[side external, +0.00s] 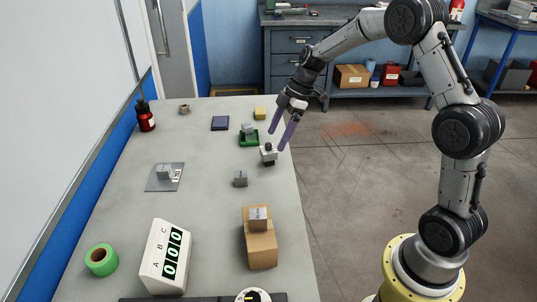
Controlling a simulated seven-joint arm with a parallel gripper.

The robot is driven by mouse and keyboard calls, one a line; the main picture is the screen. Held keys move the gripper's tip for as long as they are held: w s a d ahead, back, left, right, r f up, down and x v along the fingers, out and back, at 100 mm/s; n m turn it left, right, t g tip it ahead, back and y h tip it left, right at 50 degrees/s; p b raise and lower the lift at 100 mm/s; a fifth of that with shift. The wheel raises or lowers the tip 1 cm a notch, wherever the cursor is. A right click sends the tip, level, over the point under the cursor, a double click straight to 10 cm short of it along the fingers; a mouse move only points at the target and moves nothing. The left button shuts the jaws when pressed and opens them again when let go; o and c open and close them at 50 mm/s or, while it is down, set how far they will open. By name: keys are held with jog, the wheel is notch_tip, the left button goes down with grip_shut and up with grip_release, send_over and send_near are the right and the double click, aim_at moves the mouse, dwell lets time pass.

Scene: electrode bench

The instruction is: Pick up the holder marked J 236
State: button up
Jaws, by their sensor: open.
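Several small grey holders are in the side external view, and their marks are too small to read, so I cannot tell which is J 236. One holder (164,172) is on a grey plate, one (240,179) stands on the bare table, one (248,128) is on a green base, and one (258,214) is on top of a cardboard box. My gripper (276,141) is open, with its fingers pointing down over the table's right edge. It is just above a small white and black object (268,155), right of the green base. Nothing shows between the fingers.
The cardboard box (260,246) and a display with three digits (166,258) stand at the near end. A red bottle (146,118), dark blue pad (220,123) and yellow block (260,113) are farther back. The table's middle is largely clear.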

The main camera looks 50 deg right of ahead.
aim_at(268, 149)
jog(key=shift+w+x, duration=0.15)
jog(key=shift+x, duration=1.6)
jog(key=shift+w+x, duration=0.15)
jog(key=shift+x, duration=1.55)
jog(key=shift+d, duration=0.1)
jog(key=shift+c, duration=0.2)
jog(key=shift+r, duration=0.1)
grip_shut()
